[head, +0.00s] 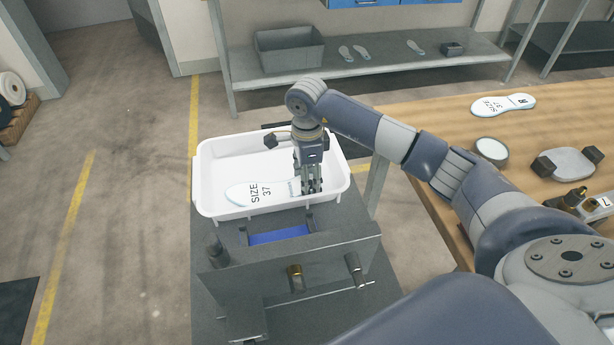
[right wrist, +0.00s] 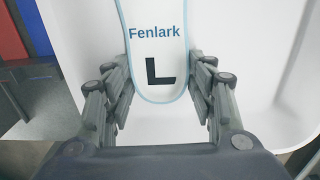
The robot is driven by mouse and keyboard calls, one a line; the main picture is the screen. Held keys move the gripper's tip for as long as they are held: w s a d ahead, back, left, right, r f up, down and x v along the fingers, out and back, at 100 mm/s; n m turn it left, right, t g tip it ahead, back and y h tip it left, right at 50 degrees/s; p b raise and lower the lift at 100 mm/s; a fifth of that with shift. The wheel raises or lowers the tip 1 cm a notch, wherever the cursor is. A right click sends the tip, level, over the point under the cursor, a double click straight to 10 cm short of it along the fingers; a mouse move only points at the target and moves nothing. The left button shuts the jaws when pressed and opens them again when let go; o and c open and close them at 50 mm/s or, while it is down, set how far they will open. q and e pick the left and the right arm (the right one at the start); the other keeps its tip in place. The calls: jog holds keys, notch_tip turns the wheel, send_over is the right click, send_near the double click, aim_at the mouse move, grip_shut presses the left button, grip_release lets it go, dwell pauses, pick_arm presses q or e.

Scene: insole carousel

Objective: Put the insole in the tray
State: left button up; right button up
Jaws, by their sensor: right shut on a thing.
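A white insole with a pale blue edge (head: 258,194), marked "SIZE 37", lies within the outline of the white tray (head: 201,172). In the right wrist view the insole (right wrist: 146,12) shows "Fenlark" and a black "L" near its heel. My right gripper (head: 311,188) reaches down into the tray and is shut on the heel end, with fingers (right wrist: 162,85) at both sides of it. I cannot tell whether the insole touches the tray floor. A second insole (head: 503,104), marked "R" and "SIZE 37", lies on the wooden table. My left gripper is not in view.
The tray stands on a grey metal fixture (head: 215,284) with a blue strip and knobs. The wooden table (head: 425,110) on the right holds a round pot (head: 491,149) and a grey part (head: 567,163). A rear shelf (head: 380,66) carries a grey bin (head: 289,48) and several insoles.

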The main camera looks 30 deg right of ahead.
jog(key=o, duration=0.7)
notch_tip(320, 180, up, 12)
jog(key=shift+r+b, duration=0.1)
jog(key=shift+b, duration=0.5)
